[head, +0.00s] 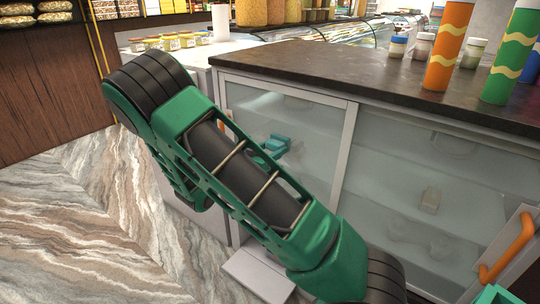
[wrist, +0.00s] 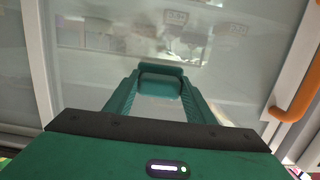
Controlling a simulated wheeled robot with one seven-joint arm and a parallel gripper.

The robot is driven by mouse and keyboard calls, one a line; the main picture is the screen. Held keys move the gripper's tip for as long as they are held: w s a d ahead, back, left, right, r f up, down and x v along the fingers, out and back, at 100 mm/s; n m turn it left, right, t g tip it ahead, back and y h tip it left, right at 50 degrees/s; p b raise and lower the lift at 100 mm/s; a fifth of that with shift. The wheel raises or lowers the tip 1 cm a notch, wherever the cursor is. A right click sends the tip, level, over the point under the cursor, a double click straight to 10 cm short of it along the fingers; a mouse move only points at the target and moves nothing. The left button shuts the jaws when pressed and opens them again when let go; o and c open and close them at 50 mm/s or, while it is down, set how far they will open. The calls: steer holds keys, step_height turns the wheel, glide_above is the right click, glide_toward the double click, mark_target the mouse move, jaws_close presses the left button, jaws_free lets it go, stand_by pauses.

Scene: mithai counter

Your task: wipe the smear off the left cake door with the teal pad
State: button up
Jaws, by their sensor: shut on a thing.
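The left cake door (head: 305,133) is a framed glass pane on the cabinet's left half, upright and apparently closed. My gripper (wrist: 160,88) is in front of glass in the wrist view, its two green fingers shut on the teal pad (wrist: 160,77). The pad is held between the fingertips, facing the glass; I cannot tell whether it touches. In the head view teal shapes show at the left door beside my arm, which hides part of that door. Pale cloudy patches show on the glass in the wrist view, but I cannot tell smear from reflection.
The right cake door (head: 430,195) has an orange handle (head: 508,248). The dark countertop (head: 350,72) carries an orange patterned cylinder (head: 449,45), a green one (head: 510,55) and several small jars. A white step-like slab (head: 258,277) lies low before the cabinet. The marbled floor (head: 75,225) at left is clear.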

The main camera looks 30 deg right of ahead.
steer(key=shift+s+d+r, duration=0.1)
steer(key=shift+s+d, duration=0.1)
steer(key=shift+s, duration=0.35)
steer(key=shift+s+d+r, duration=0.1)
steer(key=shift+s+d, duration=0.1)
steer(key=shift+s, duration=0.35)
steer(key=shift+s+d+f, duration=0.1)
steer(key=shift+s+f, duration=0.2)
steer(key=shift+f, duration=1.75)
steer(key=shift+s+d+f, duration=0.15)
steer(key=shift+s+f, duration=0.2)
steer(key=shift+f, duration=1.75)
steer(key=shift+s+d+f, duration=0.1)
steer(key=shift+s+f, duration=0.2)
steer(key=shift+f, duration=1.75)
steer(key=shift+d+r, duration=0.1)
steer(key=shift+r, duration=6.1)
steer(key=shift+s+d, duration=0.2)
steer(key=shift+s, duration=0.3)
steer(key=shift+s+d, duration=0.15)
steer(key=shift+s, duration=0.35)
steer(key=shift+a+f, duration=0.2)
steer(key=shift+f, duration=4.7)
